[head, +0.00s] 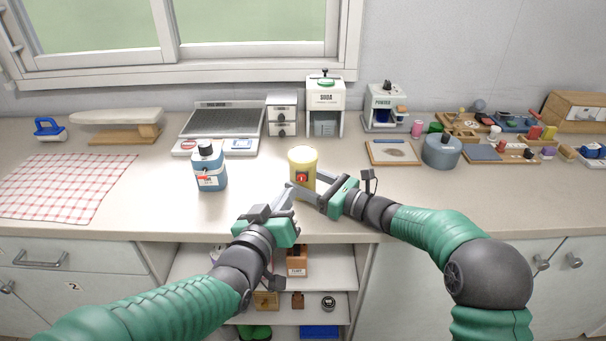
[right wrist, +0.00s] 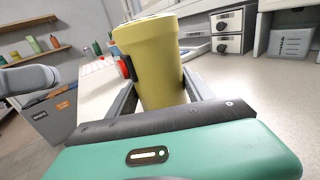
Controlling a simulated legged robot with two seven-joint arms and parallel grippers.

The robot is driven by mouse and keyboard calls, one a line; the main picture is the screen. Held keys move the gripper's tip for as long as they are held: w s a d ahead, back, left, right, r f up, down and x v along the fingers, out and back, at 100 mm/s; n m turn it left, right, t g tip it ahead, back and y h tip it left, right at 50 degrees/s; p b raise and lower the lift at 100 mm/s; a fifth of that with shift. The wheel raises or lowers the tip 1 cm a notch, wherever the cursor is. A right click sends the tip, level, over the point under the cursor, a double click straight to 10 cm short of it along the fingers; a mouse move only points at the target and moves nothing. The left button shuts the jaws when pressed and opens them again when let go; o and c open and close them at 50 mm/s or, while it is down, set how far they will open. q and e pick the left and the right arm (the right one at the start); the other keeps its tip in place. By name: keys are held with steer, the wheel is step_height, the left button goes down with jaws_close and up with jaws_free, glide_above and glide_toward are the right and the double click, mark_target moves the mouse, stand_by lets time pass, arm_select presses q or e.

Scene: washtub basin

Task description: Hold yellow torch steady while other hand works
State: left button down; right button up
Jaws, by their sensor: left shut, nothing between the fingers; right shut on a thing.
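The yellow torch (head: 303,160) stands upright at the counter's front middle, with a red button on its side facing me. My right gripper (head: 305,188) is shut on the torch from the right. In the right wrist view the torch (right wrist: 150,65) sits between the two fingers, its red button (right wrist: 126,68) on the left side. My left gripper (head: 284,196) is shut and empty, just left of and in front of the torch, its fingertips close to it. Whether those fingertips touch the torch I cannot tell.
A blue bottle (head: 209,168) stands left of the torch. A checked cloth (head: 65,185) lies far left. Behind are a scale (head: 222,120), small drawers (head: 282,115) and a soda dispenser (head: 324,100). A round grey-blue container (head: 441,152) stands right. Open shelves (head: 335,265) lie below the counter edge.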

arm_select(q)
steer(key=f+m+h, duration=0.1)
steer(key=d+f+m+t+h, duration=0.1)
steer(key=m, duration=0.1)
steer(key=m+h, duration=0.1)
steer(key=shift+w+d+f+m, duration=0.2)
steer(key=shift+w+f+m, duration=0.15)
steer(key=shift+f+m, duration=0.05)
arm_select(e)
steer(key=shift+w, duration=0.1)
arm_select(q)
steer(key=s+m+t+h, duration=0.2)
steer(key=s+m+h, duration=0.2)
glide_toward(302, 178)
steer(key=shift+m+h, duration=0.3)
steer(key=x, duration=0.4)
steer(key=d+x, duration=0.1)
steer(key=x, duration=0.1)
steer(key=shift+s+d+r, duration=0.1)
steer(key=shift+s+r, duration=0.1)
steer(key=shift+s, duration=0.05)
steer(key=shift+w, duration=0.1)
stand_by(0.4)
